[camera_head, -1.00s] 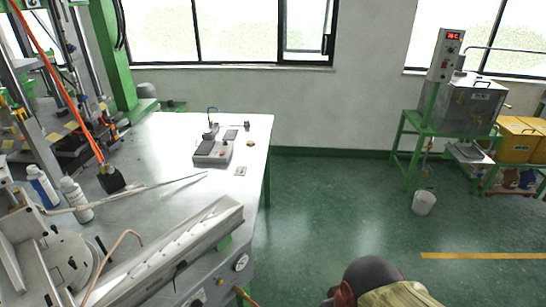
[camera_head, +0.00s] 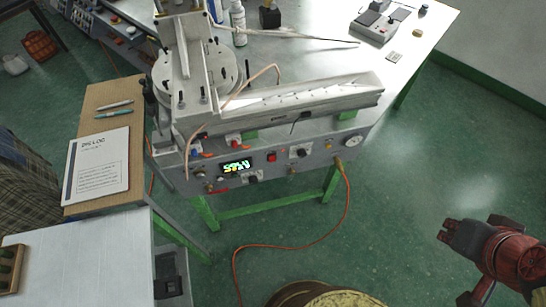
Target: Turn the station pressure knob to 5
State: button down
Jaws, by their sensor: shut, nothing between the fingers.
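The wax station's front panel (camera_head: 222,179) hangs below the metal bench top. One dark knob (camera_head: 301,152) sits left of the gauge and another (camera_head: 252,178) is below the display. I cannot tell which is the pressure knob, nor read its setting. My gripper (camera_head: 447,230) is shut and empty above the green floor at the right, well apart from the panel.
A clamp fixture (camera_head: 197,73) and a long metal trough (camera_head: 310,95) sit on the bench. An orange hose (camera_head: 347,205) runs from the panel to the floor. A side table with a log sheet (camera_head: 98,166) stands left. Floor between gripper and panel is mostly clear.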

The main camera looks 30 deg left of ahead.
aim_at(253, 180)
jog(key=u, duration=1.45)
